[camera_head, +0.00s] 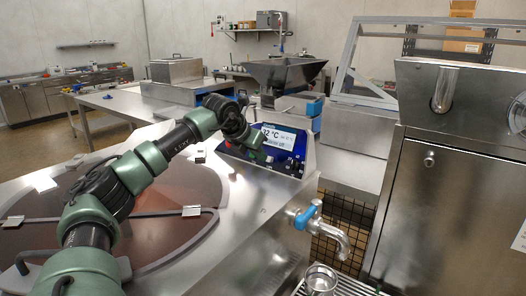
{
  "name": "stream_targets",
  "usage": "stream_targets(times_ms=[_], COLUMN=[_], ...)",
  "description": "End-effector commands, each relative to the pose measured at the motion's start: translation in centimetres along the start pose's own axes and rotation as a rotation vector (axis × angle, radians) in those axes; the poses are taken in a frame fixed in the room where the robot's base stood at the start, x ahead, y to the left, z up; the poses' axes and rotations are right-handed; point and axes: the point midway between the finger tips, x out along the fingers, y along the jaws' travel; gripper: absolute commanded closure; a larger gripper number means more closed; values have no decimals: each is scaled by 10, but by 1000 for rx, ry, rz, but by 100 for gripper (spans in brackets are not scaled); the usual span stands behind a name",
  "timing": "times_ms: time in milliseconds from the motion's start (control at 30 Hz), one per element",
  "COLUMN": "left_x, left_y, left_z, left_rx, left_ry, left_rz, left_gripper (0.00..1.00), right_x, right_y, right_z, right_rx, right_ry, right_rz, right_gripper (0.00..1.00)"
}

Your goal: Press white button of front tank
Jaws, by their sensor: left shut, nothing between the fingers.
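The front tank (226,192) is a steel unit with a round brown-tinted lid at the lower left. Its blue control panel (262,158) stands at the tank's far right corner, with a lit white display (287,133) and small knobs or buttons below it. The white button is too small to make out clearly. My left arm reaches in from the lower left across the lid. My left gripper (257,141) is shut and empty, right at the left part of the panel and covering part of the display. I cannot tell whether it touches the panel. My right gripper is not in view.
A tap with a blue handle (308,214) juts out at the tank's right side, above a metal cup (320,279) on a grate. A large steel machine (455,190) fills the right. A hopper (284,70) and steel tables stand behind.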

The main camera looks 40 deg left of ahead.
Motion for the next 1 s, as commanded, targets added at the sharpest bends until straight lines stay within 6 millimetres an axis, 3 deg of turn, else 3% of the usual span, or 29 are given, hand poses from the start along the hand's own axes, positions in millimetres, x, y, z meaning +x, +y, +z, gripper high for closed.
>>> stream_targets(times_ms=[200,1000], left_x=[15,30], left_y=[0,0], left_z=[8,8], left_rx=[0,1], left_ry=[0,1], left_rz=[-1,0], left_gripper=[100,100], right_x=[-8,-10], right_y=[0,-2], right_z=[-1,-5], right_rx=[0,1], right_ry=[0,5], right_rz=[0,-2], right_gripper=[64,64])
